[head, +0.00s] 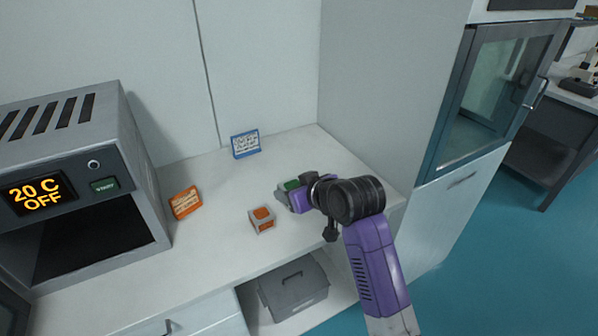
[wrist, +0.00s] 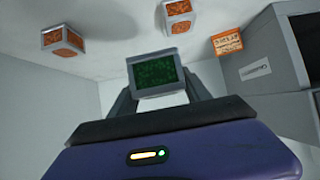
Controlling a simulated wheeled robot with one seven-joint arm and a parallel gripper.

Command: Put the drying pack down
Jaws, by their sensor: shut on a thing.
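My gripper (head: 299,194) is shut on a small grey box with a green speckled face, the drying pack (head: 291,185), over the right part of the white counter (head: 215,228). In the wrist view the drying pack (wrist: 155,74) sits between the two grey fingers, its green face toward the camera. I cannot tell whether its underside touches the counter. A similar grey box with orange faces (head: 262,219) stands on the counter left of my gripper. The wrist view shows two such orange-faced boxes, one at the left (wrist: 63,40) and one at the top (wrist: 178,17).
A grey oven (head: 75,145) reading "20 C OFF" stands at the left. An orange card (head: 185,202) stands beside it and a blue-framed card (head: 245,144) at the back wall. A tall cabinet (head: 390,85) bounds the right. A grey lidded box (head: 293,286) is below the counter.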

